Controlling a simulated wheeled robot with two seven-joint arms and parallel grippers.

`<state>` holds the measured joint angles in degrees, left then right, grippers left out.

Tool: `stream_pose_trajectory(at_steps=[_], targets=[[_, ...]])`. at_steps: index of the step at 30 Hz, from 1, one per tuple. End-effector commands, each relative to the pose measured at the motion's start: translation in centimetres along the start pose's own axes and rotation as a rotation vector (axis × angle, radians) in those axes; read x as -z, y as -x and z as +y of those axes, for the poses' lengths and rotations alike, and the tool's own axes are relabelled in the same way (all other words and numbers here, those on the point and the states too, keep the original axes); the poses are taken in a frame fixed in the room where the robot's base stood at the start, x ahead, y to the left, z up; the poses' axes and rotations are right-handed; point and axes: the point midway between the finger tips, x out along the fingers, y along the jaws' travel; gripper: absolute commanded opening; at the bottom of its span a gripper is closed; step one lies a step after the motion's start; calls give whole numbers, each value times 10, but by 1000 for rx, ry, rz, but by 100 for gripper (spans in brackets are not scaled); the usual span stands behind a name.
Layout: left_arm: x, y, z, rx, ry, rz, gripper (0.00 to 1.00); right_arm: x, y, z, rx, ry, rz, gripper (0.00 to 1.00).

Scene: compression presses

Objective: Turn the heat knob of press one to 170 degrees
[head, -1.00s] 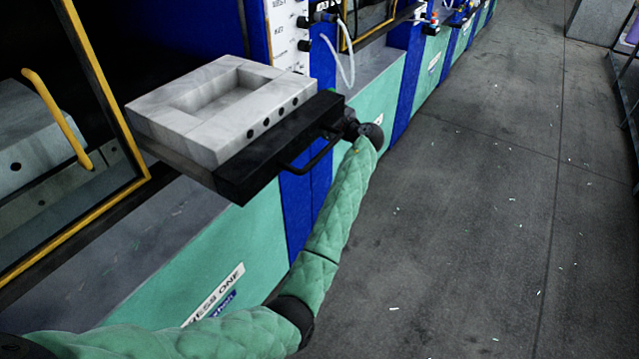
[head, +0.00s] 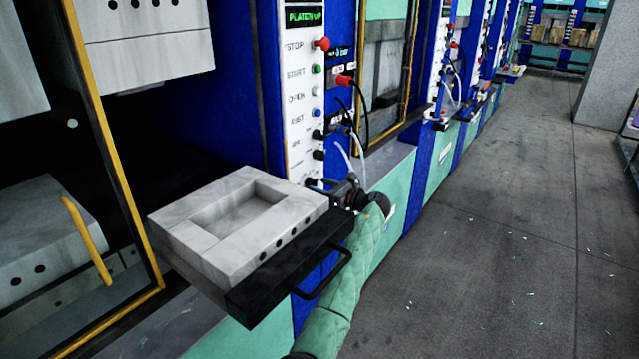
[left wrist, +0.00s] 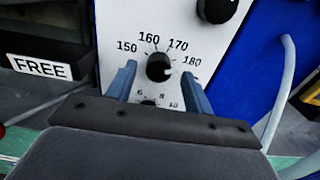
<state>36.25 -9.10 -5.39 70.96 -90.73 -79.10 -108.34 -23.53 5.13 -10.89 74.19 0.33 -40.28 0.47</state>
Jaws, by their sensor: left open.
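The heat knob (left wrist: 159,67) is a round black knob on the white control panel (left wrist: 120,25), with 150, 160, 170 and 180 printed around it. A small light mark shows on its right side, towards the 180 side; its exact reading is hard to tell. My left gripper (left wrist: 159,88) is open, with one blue finger on each side of the knob and visible gaps between. In the head view my left gripper (head: 334,190) is at the low end of the panel (head: 303,110), and the knob cannot be made out there. My right gripper is not in view.
Another black knob (left wrist: 216,8) sits above. A pale mould block (head: 240,215) rests on a black tray with a handle (head: 325,275), close beside my left arm. A yellow-framed guard (head: 110,150) stands at left. Pale hoses (left wrist: 283,90) hang right of the panel.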

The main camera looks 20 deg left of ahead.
Motion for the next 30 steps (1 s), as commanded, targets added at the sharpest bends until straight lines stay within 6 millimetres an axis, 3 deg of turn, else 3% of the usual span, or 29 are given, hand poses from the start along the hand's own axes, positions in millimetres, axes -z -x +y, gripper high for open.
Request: stream_pose_trajectory(at_steps=[6, 15, 22, 30], targets=[[0, -12, 0, 1, 1, -1, 52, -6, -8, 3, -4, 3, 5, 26], [0, -13, 0, 1, 1, 0, 52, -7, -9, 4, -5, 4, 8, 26], [0, -13, 0, 1, 1, 0, 8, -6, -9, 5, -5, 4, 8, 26], [1, -13, 0, 1, 18, 0, 7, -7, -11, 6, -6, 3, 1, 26]])
